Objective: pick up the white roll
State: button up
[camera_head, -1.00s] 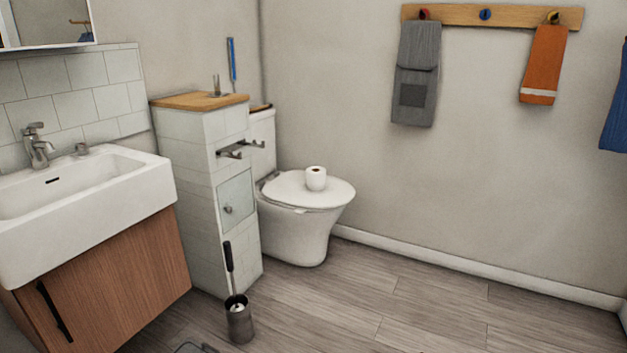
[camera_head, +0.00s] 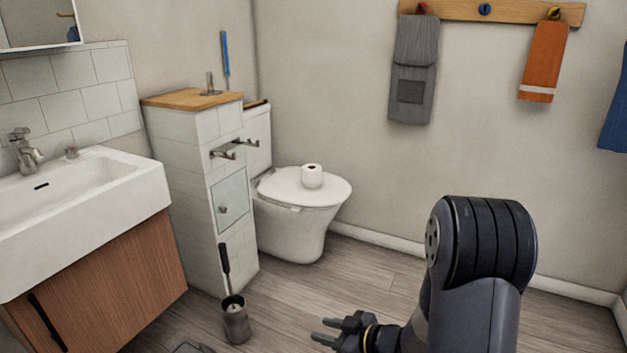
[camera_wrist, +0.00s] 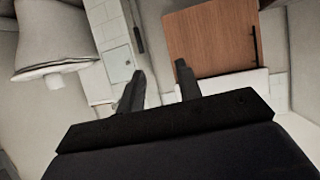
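The white roll (camera_head: 312,176) stands upright on the closed lid of the toilet (camera_head: 300,190), in the middle of the head view. In the wrist view the roll (camera_wrist: 54,81) shows small at the left, beside the toilet lid (camera_wrist: 50,68). My gripper (camera_head: 321,330) is at the bottom of the head view, nearer to the camera than the toilet and well apart from the roll. In the wrist view my gripper's two fingers (camera_wrist: 160,72) stand apart with nothing between them.
A tiled cabinet (camera_head: 180,150) stands left of the toilet, with a metal holder (camera_head: 235,148) on its side. A toilet brush in its pot (camera_head: 236,322) stands on the floor. A sink (camera_head: 80,200) is at the left. The floor before the toilet is clear.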

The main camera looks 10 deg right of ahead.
aim_at(312, 174)
jog(key=i+z, duration=0.1)
jog(key=i, duration=1.05)
jog(key=i+j+z, duration=0.15)
jog(key=i, duration=0.4)
jog(key=i+j+z, duration=0.1)
jog(key=i, duration=0.5)
jog(key=i+j, duration=0.15)
jog(key=i, duration=0.4)
jog(key=z, duration=0.05)
